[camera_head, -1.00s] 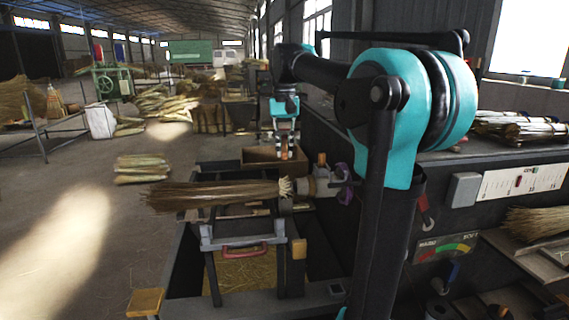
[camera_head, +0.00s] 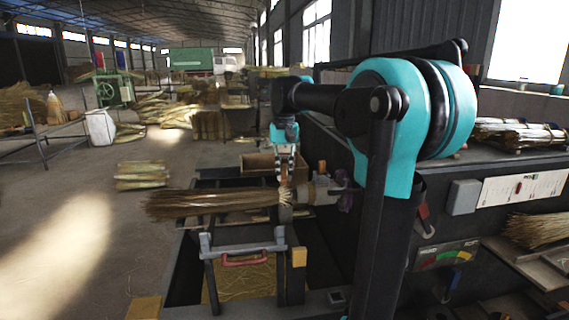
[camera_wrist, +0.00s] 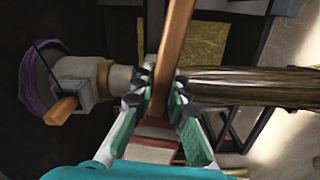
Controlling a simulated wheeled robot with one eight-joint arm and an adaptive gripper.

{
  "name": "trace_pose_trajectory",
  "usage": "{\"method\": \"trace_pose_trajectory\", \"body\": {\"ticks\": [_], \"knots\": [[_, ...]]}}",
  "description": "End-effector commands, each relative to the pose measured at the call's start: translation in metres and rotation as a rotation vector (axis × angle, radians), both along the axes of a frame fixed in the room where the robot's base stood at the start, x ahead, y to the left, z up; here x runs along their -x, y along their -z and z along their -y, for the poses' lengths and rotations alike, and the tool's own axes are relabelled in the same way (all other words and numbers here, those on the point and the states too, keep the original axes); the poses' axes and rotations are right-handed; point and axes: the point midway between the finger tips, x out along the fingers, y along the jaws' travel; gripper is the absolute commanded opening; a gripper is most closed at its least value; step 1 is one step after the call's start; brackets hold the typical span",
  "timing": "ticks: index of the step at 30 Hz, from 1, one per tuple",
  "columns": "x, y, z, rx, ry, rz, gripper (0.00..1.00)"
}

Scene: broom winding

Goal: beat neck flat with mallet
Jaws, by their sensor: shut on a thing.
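The broom bundle (camera_head: 205,204) lies level, brush end to the left in the head view, its pale neck (camera_head: 286,197) at the grey clamp (camera_head: 322,191). My gripper (camera_head: 285,172) points down over the neck, shut on the mallet. In the wrist view my gripper (camera_wrist: 160,92) holds the mallet's brown wooden handle (camera_wrist: 174,45), which crosses in front of the neck. The broom (camera_wrist: 250,85) runs right there, the clamp (camera_wrist: 85,80) left. The mallet's head is not clearly seen. I cannot tell whether the mallet touches the neck.
A wooden box (camera_head: 258,163) stands behind the broom. A grey frame with a red handle (camera_head: 245,260) is below it. The dark bench (camera_head: 480,165) with straw bundles is at the right. Open floor (camera_head: 70,240) lies to the left.

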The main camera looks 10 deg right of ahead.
Motion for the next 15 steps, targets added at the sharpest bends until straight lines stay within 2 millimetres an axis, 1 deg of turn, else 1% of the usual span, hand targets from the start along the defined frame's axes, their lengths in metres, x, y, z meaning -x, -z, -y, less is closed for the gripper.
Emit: {"method": "trace_pose_trajectory", "body": {"ticks": [1, 3, 6, 11, 15], "knots": [[0.000, 0.015, 0.000, 0.000, 0.000, 0.000, 0.00], [0.000, 0.034, 0.000, 0.000, 0.000, 0.000, 0.00], [0.000, 0.056, 0.000, 0.000, 0.000, 0.000, 0.00], [0.000, 0.047, 0.000, 0.000, 0.000, 0.000, 0.00], [0.000, 0.033, 0.000, 0.000, 0.000, 0.000, 0.00]]}}
